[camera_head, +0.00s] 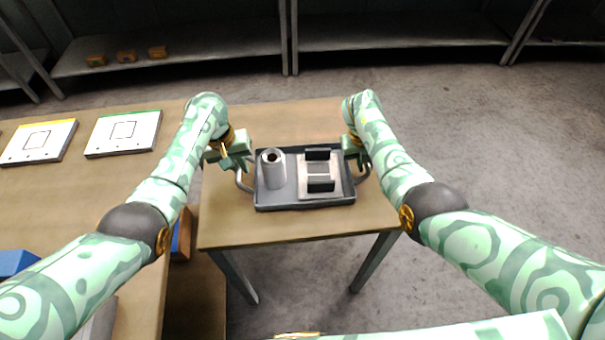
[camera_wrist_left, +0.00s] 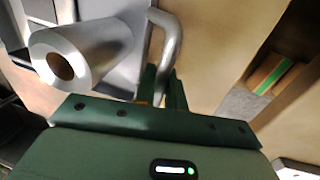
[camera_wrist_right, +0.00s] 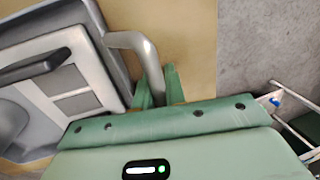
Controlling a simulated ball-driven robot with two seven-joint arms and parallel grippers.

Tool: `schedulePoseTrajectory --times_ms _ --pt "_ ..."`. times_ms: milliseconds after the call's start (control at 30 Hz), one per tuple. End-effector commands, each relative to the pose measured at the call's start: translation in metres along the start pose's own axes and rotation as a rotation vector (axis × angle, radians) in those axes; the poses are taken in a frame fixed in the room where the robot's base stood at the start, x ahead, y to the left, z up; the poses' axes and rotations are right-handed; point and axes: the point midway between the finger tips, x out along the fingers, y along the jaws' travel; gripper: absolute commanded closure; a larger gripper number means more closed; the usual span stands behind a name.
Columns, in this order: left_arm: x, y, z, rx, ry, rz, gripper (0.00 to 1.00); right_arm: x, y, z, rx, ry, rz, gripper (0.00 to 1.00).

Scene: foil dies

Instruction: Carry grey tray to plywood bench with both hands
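The grey tray (camera_head: 305,204) is level over a small wood-topped bench (camera_head: 290,228) in the head view; I cannot tell whether it touches the top. It carries a grey hollow cylinder (camera_head: 274,172) at left and a light plate with two black blocks (camera_head: 320,172) at right. My left gripper (camera_head: 241,168) is at the left handle; its fingers close around the bent handle (camera_wrist_left: 165,45) in the left wrist view. My right gripper (camera_head: 361,160) is at the right handle; its fingers close around that handle (camera_wrist_right: 135,45) in the right wrist view.
A long wooden table (camera_head: 70,200) stands at left, with two white panels (camera_head: 123,133) (camera_head: 38,142) and a blue object (camera_head: 16,262). Grey shelving (camera_head: 200,55) with small orange-brown blocks (camera_head: 126,56) is at the back. Open concrete floor (camera_head: 480,130) lies to the right.

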Motion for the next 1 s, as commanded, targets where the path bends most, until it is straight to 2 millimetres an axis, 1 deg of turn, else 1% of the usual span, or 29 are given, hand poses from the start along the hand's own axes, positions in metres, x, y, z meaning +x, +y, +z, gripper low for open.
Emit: schedulePoseTrajectory --times_ms 267,467,567,900,1000 --pt "0.000 0.000 0.000 0.000 0.000 0.000 1.00 0.000 0.001 0.000 0.000 0.000 0.001 1.00" --pt "-0.006 0.002 -0.001 0.001 0.004 0.001 1.00 -0.006 -0.001 0.001 0.000 -0.004 0.001 1.00" --pt "-0.014 0.003 -0.001 0.001 0.007 0.001 1.00 -0.014 -0.002 0.001 0.001 -0.007 0.001 1.00" --pt "-0.058 0.012 -0.002 0.004 0.023 0.003 1.00 -0.058 -0.011 0.003 0.004 -0.023 0.001 1.00" --pt "-0.063 0.013 -0.002 0.005 0.024 0.003 1.00 -0.063 -0.012 0.003 0.004 -0.024 0.001 1.00"
